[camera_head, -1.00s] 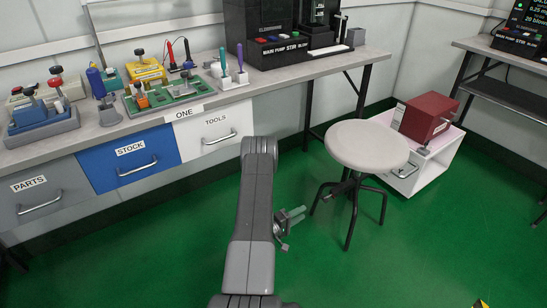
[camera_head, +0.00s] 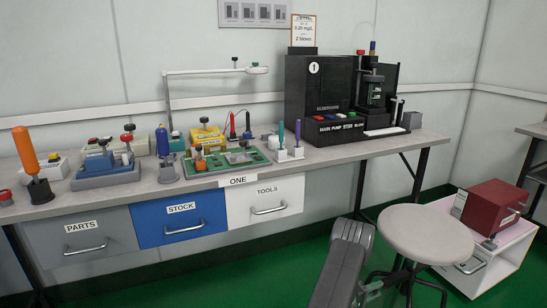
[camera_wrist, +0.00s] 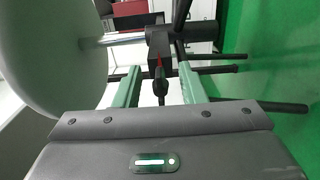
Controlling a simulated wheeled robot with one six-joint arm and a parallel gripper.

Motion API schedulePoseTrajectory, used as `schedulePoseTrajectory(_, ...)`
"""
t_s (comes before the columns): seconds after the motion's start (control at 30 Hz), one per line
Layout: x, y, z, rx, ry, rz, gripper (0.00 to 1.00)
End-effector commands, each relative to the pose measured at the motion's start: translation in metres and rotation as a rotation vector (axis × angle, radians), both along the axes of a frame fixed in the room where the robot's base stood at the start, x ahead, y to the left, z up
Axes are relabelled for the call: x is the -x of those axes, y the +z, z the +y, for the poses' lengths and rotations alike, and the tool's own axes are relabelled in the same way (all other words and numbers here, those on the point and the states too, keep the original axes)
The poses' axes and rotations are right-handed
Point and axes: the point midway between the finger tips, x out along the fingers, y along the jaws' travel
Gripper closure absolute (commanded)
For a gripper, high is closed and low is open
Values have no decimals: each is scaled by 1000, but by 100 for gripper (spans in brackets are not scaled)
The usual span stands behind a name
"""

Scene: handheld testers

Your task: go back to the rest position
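My arm hangs low at the bottom of the head view, in front of the stool. My gripper (camera_wrist: 159,68) shows two green fingers set apart in the wrist view, with nothing held between them. Behind the gap are the dark post and legs of the stool (camera_head: 425,233). The stool's round seat (camera_wrist: 50,50) fills the left of the wrist view. In the head view only a small part of the gripper shows, low beside the stool's legs.
The long workbench (camera_head: 335,160) holds testers and tools, with three drawers below. A white box cart (camera_head: 508,255) carrying a red box (camera_head: 491,208) stands right of the stool. Green floor (camera_head: 230,275) is open in front of the bench.

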Motion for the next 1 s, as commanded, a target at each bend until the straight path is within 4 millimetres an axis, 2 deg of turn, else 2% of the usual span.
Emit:
schedulePoseTrajectory(0.27,0,0,1,0,0,1,63)
schedulePoseTrajectory(0.47,6,1,15,-4,1,-3,63)
schedulePoseTrajectory(1.0,44,1,109,-4,4,-3,63)
